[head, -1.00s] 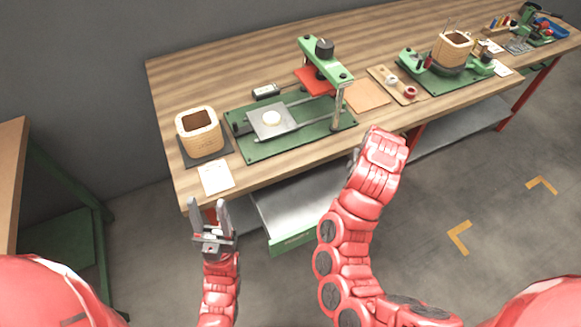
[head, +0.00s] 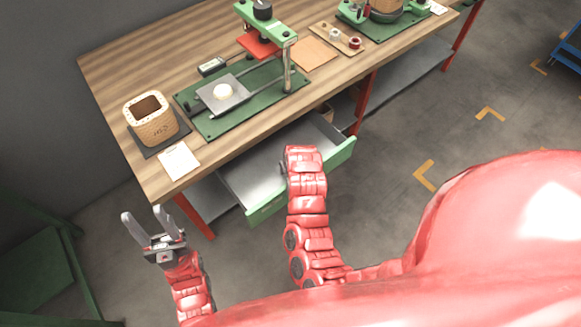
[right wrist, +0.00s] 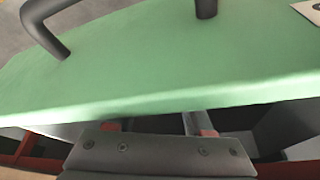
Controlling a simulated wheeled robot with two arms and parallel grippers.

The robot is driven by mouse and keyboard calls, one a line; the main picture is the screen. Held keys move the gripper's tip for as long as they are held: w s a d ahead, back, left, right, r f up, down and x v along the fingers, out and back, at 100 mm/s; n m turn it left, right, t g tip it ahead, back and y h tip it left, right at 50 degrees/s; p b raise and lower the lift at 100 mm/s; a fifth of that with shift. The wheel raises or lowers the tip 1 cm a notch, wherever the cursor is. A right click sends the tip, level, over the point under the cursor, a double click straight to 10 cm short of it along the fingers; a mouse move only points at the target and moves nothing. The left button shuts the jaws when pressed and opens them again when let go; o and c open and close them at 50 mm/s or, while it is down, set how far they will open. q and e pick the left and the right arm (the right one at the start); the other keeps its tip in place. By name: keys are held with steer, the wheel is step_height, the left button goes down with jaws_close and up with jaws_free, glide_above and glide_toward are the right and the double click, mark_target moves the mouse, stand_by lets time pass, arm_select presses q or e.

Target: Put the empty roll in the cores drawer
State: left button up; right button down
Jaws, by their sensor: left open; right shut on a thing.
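A drawer with a green front (head: 342,153) is pulled out under the bench, and its grey inside (head: 245,182) shows. The drawer's green front (right wrist: 150,75) and dark handle (right wrist: 45,30) fill much of the right wrist view. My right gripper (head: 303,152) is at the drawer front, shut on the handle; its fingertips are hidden. My left gripper (head: 143,212) is open and empty in front of the bench's left corner. A small whitish roll (head: 335,34) stands on a wooden board beside a red one; I cannot tell whether it is the empty roll.
The wooden bench (head: 105,75) carries a square wooden coil form (head: 150,120), a white card (head: 178,161) and a green press (head: 265,45) on a green base. A small dark device (head: 212,66) lies behind the base. Open floor (head: 390,140) lies right of the drawer.

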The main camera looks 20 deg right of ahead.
steer(key=shift+c, duration=1.4)
jaws_free()
steer(key=shift+f, duration=0.1)
steer(key=shift+r, duration=0.4)
steer(key=v, duration=1.1)
steer(key=shift+s+r, duration=0.25)
